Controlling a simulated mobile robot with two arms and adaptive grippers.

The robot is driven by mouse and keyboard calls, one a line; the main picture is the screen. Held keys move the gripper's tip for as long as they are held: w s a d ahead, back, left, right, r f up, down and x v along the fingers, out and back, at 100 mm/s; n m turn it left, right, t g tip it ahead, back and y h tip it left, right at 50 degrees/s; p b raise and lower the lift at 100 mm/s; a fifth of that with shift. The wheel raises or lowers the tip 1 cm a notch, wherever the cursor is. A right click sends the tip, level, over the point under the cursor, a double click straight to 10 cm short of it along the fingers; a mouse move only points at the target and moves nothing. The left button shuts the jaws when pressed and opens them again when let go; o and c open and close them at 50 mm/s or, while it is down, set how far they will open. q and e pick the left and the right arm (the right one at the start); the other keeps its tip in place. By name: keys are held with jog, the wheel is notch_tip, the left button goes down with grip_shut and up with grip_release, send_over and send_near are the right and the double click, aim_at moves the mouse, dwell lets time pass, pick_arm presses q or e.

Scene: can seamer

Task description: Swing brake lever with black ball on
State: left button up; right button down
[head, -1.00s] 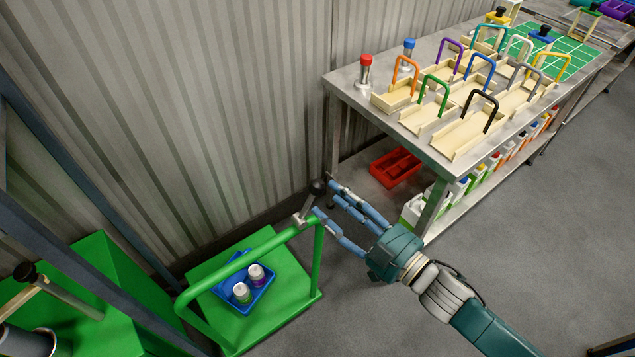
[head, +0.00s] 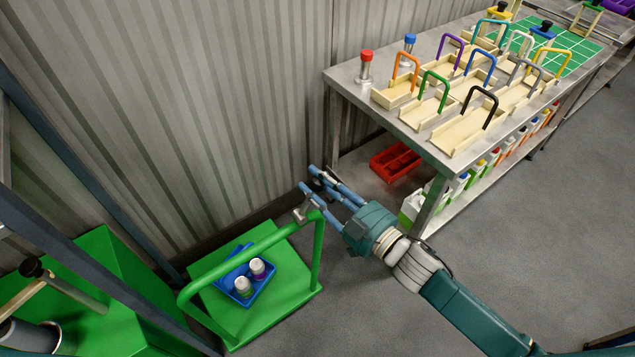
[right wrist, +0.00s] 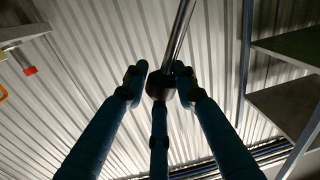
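The brake lever with its black ball sits at the top of the far end of the green trolley's (head: 225,264) push bar. Its grey mount (head: 303,213) shows on the bar, and the black ball (head: 319,184) shows partly between my fingers. My right gripper (head: 307,178) has its blue fingers around the ball. In the right wrist view, the ball (right wrist: 160,85) on its metal rod (right wrist: 179,35) lies between the fingertips, with one finger below it. I cannot tell whether the fingers press on it. My left gripper is out of view.
A blue tray (head: 266,296) with two small cans stands on the trolley. A steel table (head: 346,79) with several coloured-handled carriers is at the right, a red bin (head: 396,162) on its lower shelf. Another black-knobbed lever (head: 31,268) is at the left. A corrugated wall stands behind.

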aim_at(304, 207)
jog(key=shift+s+a, duration=0.1)
jog(key=n+p, duration=0.1)
jog(key=s+a+r+n+p, duration=0.1)
jog(key=shift+s+a+n, duration=0.1)
jog(key=shift+a+n, duration=0.2)
jog(key=shift+n, duration=0.1)
jog(key=shift+s+a+r+n+h+p, duration=0.1)
jog(key=shift+s+a+n+h+p, duration=0.2)
jog(key=shift+s+a+n+p, duration=0.65)
jog(key=shift+a+n, duration=0.3)
jog(key=shift+n, duration=0.45)
jog(key=shift+s+a+f+n+h, duration=0.15)
jog(key=shift+s+a+f+n, duration=0.2)
jog(key=shift+a+n, duration=0.4)
jog(key=shift+s+a+f+n+h, duration=0.15)
jog(key=shift+s+a+n, duration=0.35)
jog(key=shift+n, duration=0.5)
jog(key=shift+s+a+f+n+h, duration=0.2)
jog(key=shift+s+a+n, duration=0.3)
jog(key=shift+n, duration=0.35)
jog(key=shift+w, duration=0.1)
jog(key=c, duration=1.4)
grip_release()
